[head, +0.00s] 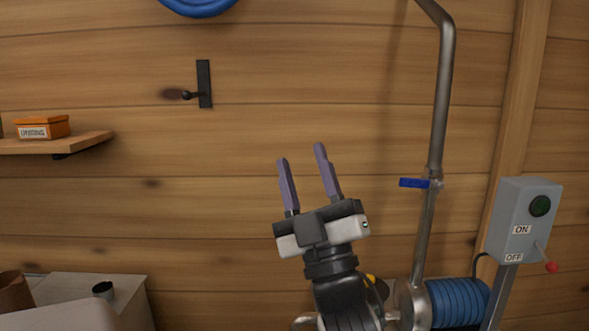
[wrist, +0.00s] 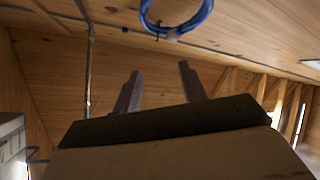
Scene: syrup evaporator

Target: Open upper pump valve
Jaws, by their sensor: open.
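The upper pump valve has a blue lever handle (head: 413,183) on a vertical steel pipe (head: 439,110), right of centre in the head view. The lever points left, sideways across the pipe. My gripper (head: 302,160) is raised in front of the wall, left of the valve and apart from it. Its two purple-grey fingers are spread, with nothing between them. In the wrist view my gripper (wrist: 158,78) also shows open and empty, and I cannot make out the blue lever there.
A blue pump (head: 457,302) sits below the pipe. A grey switch box (head: 524,220) with a red-tipped lever stands at right. A shelf (head: 85,143) with an orange box (head: 42,127) and a black wall hook (head: 203,84) are at left. A blue hose coil (wrist: 177,28) hangs above.

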